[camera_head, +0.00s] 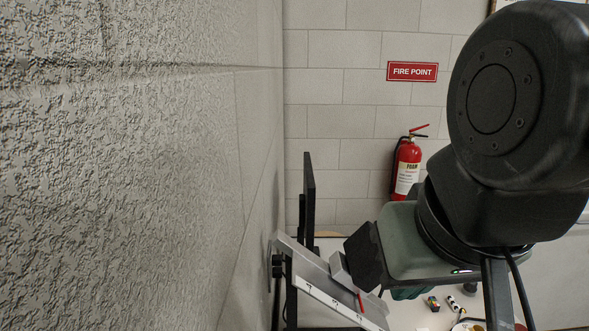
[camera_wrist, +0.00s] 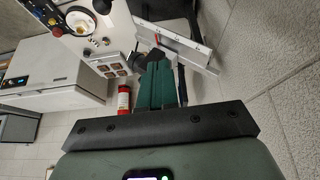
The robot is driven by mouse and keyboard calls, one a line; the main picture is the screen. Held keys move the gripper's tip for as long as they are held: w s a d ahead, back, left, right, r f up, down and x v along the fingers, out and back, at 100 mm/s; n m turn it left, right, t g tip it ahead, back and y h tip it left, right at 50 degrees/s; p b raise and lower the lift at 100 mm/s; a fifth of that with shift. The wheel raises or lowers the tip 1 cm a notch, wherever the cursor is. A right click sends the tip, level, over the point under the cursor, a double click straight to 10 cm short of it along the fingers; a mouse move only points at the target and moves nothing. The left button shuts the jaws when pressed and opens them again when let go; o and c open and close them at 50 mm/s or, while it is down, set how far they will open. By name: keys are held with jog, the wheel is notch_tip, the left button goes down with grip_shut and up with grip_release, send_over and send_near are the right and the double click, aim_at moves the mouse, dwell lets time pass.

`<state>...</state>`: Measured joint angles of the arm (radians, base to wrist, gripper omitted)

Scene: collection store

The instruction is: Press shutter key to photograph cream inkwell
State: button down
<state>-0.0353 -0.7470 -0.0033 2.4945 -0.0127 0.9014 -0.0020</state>
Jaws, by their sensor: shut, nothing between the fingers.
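My gripper (camera_wrist: 160,66) is shut and empty, its green fingers side by side in the wrist view. In the head view only a bit of the green fingers (camera_head: 408,293) shows below the hand. Just past the fingertips in the wrist view is a small panel (camera_wrist: 101,64) with several brownish squares. A pale sloped bar (camera_wrist: 180,44) with dark marks and a red pointer lies beyond the fingers, and it also shows in the head view (camera_head: 318,292). I cannot make out the shutter key or the cream inkwell for certain.
A white table (camera_head: 405,314) holds small items, including a coloured cube (camera_head: 434,304) and a black-and-white piece (camera_head: 453,303). An upright black panel (camera_head: 309,200) stands near the left wall. A red fire extinguisher (camera_head: 407,168) hangs behind. A white cabinet (camera_wrist: 55,75) stands left in the wrist view.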

jog(key=w+d+r+m+t+h, duration=0.15)
jog(key=w+d+m+h, duration=0.45)
jog(key=w+d, duration=0.8)
jog(key=s+d+f+m+g+y, duration=0.3)
jog(key=s+d+f+m, duration=0.15)
jog(key=d+f, duration=0.6)
jog(key=s+d+f+m+g+y, duration=0.3)
jog(key=d+f+m, duration=0.3)
jog(key=d+f, duration=0.45)
jog(key=s+d+f+m+t+y, duration=0.1)
jog(key=s+d+f+m+t, duration=0.7)
jog(key=s+d+f, duration=0.3)
jog(key=s+d, duration=0.1)
jog(key=s, duration=0.2)
jog(key=shift+d+m+y, duration=0.35)
jog(key=shift+y, duration=0.05)
jog(key=shift+f, duration=0.15)
jog(key=shift+f, duration=4.4)
